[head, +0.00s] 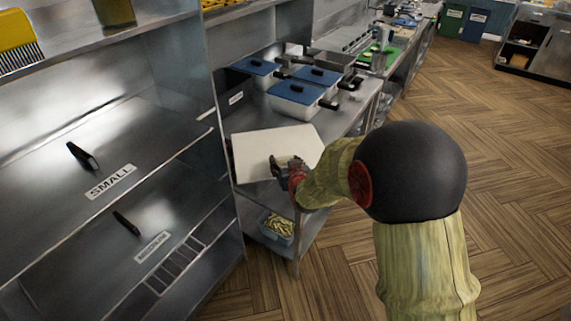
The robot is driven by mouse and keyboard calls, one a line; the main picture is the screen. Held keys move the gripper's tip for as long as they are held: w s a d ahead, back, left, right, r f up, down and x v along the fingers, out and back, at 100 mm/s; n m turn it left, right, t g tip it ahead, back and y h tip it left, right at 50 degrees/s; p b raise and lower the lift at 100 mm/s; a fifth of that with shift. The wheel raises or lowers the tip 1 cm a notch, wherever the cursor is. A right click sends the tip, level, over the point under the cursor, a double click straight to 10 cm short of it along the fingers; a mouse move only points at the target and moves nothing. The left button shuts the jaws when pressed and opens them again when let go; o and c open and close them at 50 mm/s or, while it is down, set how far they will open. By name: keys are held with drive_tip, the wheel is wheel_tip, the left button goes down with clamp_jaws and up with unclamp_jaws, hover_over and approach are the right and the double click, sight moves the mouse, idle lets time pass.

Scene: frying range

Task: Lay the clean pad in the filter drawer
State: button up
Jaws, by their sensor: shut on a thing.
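A flat, off-white pad (262,146) is held out by my gripper (284,163) near the middle of the head view. The gripper is shut on the pad's near edge, and the pad lies roughly level beside the metal counter. My arm reaches in from the lower right. The fingertips are small and partly hidden by the wrist. No open drawer that I can make out as the filter drawer shows; the steel front at left carries a panel labelled SMALL (110,182) with a black handle (83,156), and a lower panel with another handle (126,224).
Several white containers with blue lids (297,93) and black handles stand on the counter behind the pad. A blue bin (276,227) with yellowish pieces sits on the low shelf. A yellow brush (17,42) is at upper left. The wooden floor (500,190) at right is clear.

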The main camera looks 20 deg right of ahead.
drive_tip(key=shift+r, duration=0.1)
drive_tip(key=o, duration=0.7)
drive_tip(key=shift+f, duration=0.2)
drive_tip(key=o, duration=0.5)
drive_tip(key=shift+c, duration=0.2)
drive_tip(key=shift+r, duration=0.15)
